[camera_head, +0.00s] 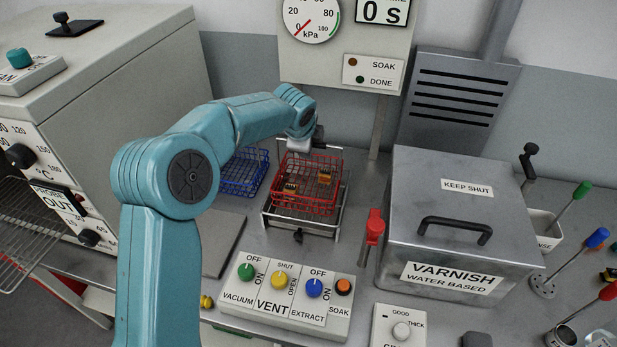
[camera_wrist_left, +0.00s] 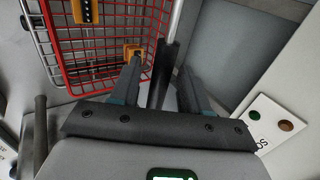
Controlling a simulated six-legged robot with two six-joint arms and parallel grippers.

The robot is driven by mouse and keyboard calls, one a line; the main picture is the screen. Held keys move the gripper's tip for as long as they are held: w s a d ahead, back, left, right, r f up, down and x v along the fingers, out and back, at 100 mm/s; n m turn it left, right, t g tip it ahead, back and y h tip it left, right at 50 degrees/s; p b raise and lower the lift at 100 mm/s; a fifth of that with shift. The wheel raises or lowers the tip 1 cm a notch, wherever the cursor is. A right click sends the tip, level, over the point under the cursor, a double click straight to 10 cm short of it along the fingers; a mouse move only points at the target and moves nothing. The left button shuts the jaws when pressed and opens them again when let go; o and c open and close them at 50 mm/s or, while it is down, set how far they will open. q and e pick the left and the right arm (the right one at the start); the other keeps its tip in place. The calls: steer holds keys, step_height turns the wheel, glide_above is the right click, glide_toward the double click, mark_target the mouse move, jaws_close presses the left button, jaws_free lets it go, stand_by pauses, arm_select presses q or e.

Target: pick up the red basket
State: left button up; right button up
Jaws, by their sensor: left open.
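The red wire basket (camera_head: 307,187) sits on a metal stand (camera_head: 282,225) in the middle of the bench. It holds small orange connectors (camera_head: 325,177). Its front side is in clear view, and the back is partly behind my left gripper (camera_head: 308,143). In the left wrist view, the red basket (camera_wrist_left: 155,20) is at upper left. My left gripper (camera_wrist_left: 160,75) is open. A metal bar with a dark sleeve (camera_wrist_left: 164,62) runs between its two fingers; I cannot tell whether they touch it. My right gripper is in neither view.
A blue wire basket (camera_head: 243,171) stands just left of the red one. A control panel (camera_head: 285,296) lies in front. A red-handled lever (camera_head: 374,228) and the lidded varnish tank (camera_head: 455,180) stand to the right. A gauge panel (camera_head: 345,55) rises behind.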

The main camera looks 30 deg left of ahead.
arm_select(q)
steer(key=shift+w+f, duration=0.15)
steer(key=shift+w, duration=0.05)
steer(key=shift+s+r, duration=0.2)
steer(key=shift+s, duration=0.1)
steer(key=shift+c, duration=0.4)
steer(key=c, duration=0.5)
steer(key=shift+f, duration=0.1)
jaws_close()
steer(key=shift+d+f, duration=0.1)
steer(key=shift+f, duration=0.1)
